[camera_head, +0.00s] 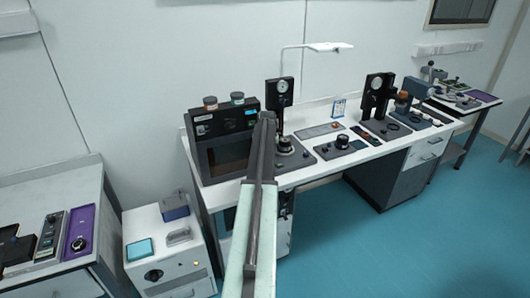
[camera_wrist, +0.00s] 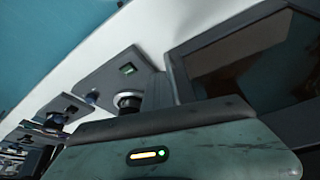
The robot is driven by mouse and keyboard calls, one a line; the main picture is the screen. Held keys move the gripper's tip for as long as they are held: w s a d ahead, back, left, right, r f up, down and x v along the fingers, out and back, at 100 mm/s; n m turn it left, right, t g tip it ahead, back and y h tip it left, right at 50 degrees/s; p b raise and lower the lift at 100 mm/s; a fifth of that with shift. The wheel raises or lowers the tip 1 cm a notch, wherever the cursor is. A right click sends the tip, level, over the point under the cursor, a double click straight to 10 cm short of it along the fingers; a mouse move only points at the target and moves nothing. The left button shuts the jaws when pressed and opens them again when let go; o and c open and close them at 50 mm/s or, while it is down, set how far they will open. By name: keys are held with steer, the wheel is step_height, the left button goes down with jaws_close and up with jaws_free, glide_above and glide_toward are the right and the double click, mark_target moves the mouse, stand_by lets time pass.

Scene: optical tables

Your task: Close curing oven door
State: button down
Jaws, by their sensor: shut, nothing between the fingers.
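The curing oven (camera_head: 205,127) is a dark box at the left end of the white bench, with a blue-lit display at its upper right. Its front has a dark-framed door with a brownish window (camera_head: 228,156). In the wrist view, a dark-framed window panel (camera_wrist: 250,62) fills the upper right. I cannot tell how far the door stands open. My arm reaches up from the bottom in the head view, and my gripper (camera_head: 267,120) is shut and empty at the oven's right front edge. It hides part of that edge. Whether it touches the door is unclear.
Two small jars (camera_head: 224,101) stand on the oven. Dial instruments (camera_head: 286,146) and flat plates (camera_head: 340,147) stand to its right on the bench (camera_head: 310,176). A white cabinet (camera_head: 165,250) stands below left. The blue floor (camera_head: 430,240) at right is clear.

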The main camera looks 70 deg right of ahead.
steer(key=s+a+r+p, duration=0.4)
steer(key=s+r+p, duration=0.2)
steer(key=r+p, duration=0.3)
steer(key=shift+r, duration=0.15)
